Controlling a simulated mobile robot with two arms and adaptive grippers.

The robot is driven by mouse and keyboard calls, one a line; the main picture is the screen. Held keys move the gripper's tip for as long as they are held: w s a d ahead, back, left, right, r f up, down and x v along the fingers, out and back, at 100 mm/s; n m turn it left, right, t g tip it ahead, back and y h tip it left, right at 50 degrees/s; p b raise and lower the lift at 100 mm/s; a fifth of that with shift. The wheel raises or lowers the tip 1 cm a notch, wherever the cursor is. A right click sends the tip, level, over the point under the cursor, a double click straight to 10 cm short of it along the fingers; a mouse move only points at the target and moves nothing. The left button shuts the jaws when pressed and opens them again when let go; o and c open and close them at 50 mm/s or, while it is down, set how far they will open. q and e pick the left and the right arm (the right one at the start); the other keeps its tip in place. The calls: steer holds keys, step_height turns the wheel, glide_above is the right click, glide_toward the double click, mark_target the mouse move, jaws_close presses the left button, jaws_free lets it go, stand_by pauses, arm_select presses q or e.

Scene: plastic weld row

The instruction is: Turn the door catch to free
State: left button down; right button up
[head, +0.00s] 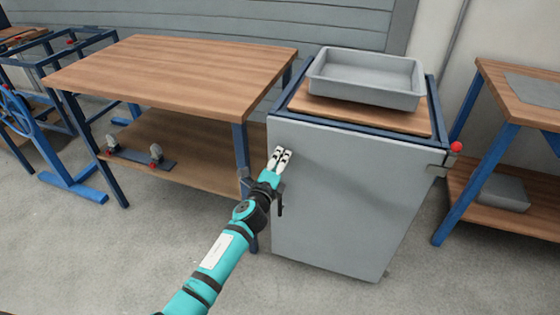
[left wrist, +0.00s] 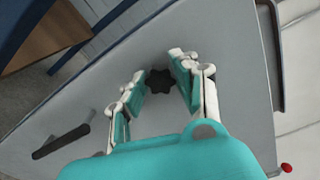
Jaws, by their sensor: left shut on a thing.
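The grey cabinet door (head: 345,200) faces me and looks closed. On it is a small black lobed knob (left wrist: 160,80), which looks like the door catch. My left gripper (head: 283,154) is at the door's upper left, with its fingers on either side of the knob; in the left wrist view the gripper (left wrist: 158,88) is shut on it. The knob is hidden behind the fingers in the head view. A black bar handle (left wrist: 62,140) is on the door below the gripper; it shows in the head view (head: 280,204) too. My right gripper is not in view.
A grey tray (head: 366,95) stands on the cabinet's wooden top. A red ball (head: 456,147) is beside the cabinet's right edge. A wooden workbench (head: 175,75) stands close on the left, another bench (head: 530,98) on the right. The floor in front of the door is clear.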

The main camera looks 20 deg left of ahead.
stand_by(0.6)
arm_select(q)
steer(key=c, duration=1)
jaws_free()
steer(key=shift+s, duration=0.5)
steer(key=s, duration=1.1)
steer(key=shift+a, duration=0.25)
